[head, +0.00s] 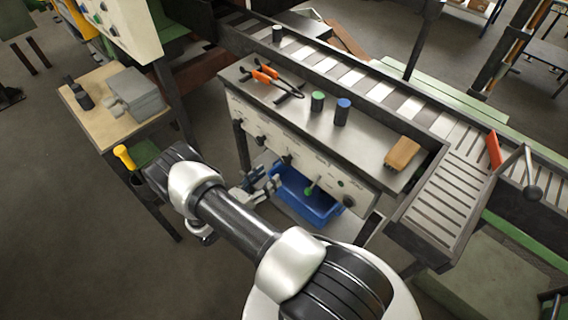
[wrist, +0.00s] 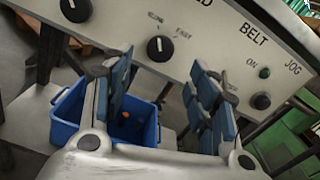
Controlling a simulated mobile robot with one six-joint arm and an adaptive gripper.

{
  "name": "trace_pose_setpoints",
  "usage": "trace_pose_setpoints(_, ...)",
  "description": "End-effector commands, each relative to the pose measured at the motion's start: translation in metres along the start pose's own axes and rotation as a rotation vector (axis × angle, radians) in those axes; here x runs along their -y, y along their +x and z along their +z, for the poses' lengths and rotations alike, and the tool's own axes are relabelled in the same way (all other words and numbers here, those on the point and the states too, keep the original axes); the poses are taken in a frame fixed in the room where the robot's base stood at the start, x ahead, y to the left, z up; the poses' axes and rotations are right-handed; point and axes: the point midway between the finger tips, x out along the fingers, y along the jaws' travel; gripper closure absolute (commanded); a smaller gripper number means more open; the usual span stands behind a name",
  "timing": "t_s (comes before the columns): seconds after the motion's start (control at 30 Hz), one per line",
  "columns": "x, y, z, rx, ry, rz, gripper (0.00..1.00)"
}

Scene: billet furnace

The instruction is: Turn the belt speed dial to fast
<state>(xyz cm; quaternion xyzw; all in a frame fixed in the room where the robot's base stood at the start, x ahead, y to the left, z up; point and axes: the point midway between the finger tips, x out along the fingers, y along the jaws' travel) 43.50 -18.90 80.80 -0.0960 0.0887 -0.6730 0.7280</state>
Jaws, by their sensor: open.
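The control panel (wrist: 225,45) fills the upper wrist view, tilted, with "BELT", "ON" and "JOG" lettering on its right. A black round dial (wrist: 160,48) with a white pointer mark sits near small lettering that includes "FAST". Its pointer is roughly upward in the picture, not at that word. I take it for the speed dial; it seems to show in the head view (head: 287,158). My gripper (wrist: 163,88) is open and empty. In the head view my gripper (head: 262,186) is in front of the panel.
Another black dial (wrist: 76,10) is upper left. A green button (wrist: 264,72) and black knob (wrist: 261,101) are right. A blue bin (head: 305,203) sits underneath.

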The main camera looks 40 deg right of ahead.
Motion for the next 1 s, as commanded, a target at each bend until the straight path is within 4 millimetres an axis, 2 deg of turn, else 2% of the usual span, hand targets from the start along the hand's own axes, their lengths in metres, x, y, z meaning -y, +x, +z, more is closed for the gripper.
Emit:
trace_pose_setpoints(0.03, 0.001, 0.013, -0.001, -0.002, 0.0, -0.006, 0.46)
trace_pose_setpoints(0.2, 0.001, 0.048, -0.001, -0.002, 0.001, -0.005, 0.46)
trace_pose_setpoints(0.4, 0.001, 0.078, -0.001, -0.001, 0.001, -0.003, 0.46)
trace_pose_setpoints(0.6, 0.0, 0.089, 0.0, 0.0, 0.0, 0.0, 0.46)
trace_pose_setpoints(0.87, 0.0, 0.09, 0.0, 0.0, 0.001, 0.0, 0.46)
trace_pose_setpoints(1.0, 0.0, 0.09, 0.0, 0.0, 0.001, 0.0, 0.55)
